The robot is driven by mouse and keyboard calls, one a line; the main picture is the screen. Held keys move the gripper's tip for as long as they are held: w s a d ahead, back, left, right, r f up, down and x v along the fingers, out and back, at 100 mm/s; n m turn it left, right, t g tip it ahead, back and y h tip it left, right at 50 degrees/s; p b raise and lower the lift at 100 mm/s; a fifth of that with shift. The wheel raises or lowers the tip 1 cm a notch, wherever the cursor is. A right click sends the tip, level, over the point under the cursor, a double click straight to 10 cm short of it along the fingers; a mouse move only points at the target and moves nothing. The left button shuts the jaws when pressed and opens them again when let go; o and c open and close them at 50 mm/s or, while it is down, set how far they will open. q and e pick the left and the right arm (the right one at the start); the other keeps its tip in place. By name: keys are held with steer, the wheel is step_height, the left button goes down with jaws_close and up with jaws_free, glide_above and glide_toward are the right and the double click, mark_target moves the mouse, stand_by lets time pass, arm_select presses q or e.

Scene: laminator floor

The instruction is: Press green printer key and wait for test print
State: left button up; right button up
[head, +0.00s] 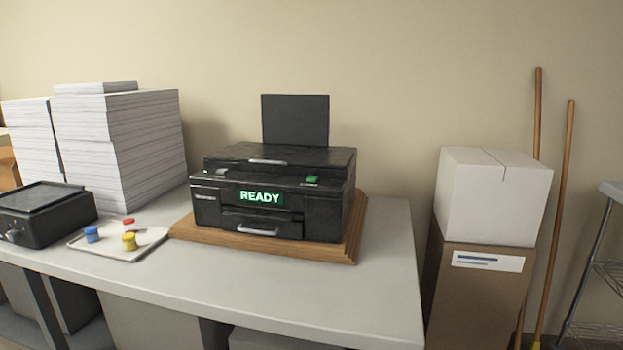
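The black printer (273,196) stands on a wooden board (280,247) on the grey table. The green key (312,179) is on the top front edge, right of the display. A dark upright panel (296,120) rises at the printer's back. No printed sheet shows at the front slot, where a silver handle (258,230) is seen. Neither of my grippers is in the head view.
Paper stacks (145,145), a black device (45,213) and a tray (152,240) with small coloured pots are left on the table (385,285). Table right of the printer is clear. Stacked boxes (485,195), wooden poles (556,210) and a wire rack (600,272) stand beyond its right edge.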

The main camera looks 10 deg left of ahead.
arm_select(q)
steer(key=shift+c, duration=0.3)
jaws_close()
steer(key=shift+a, duration=0.1)
stand_by(1.3)
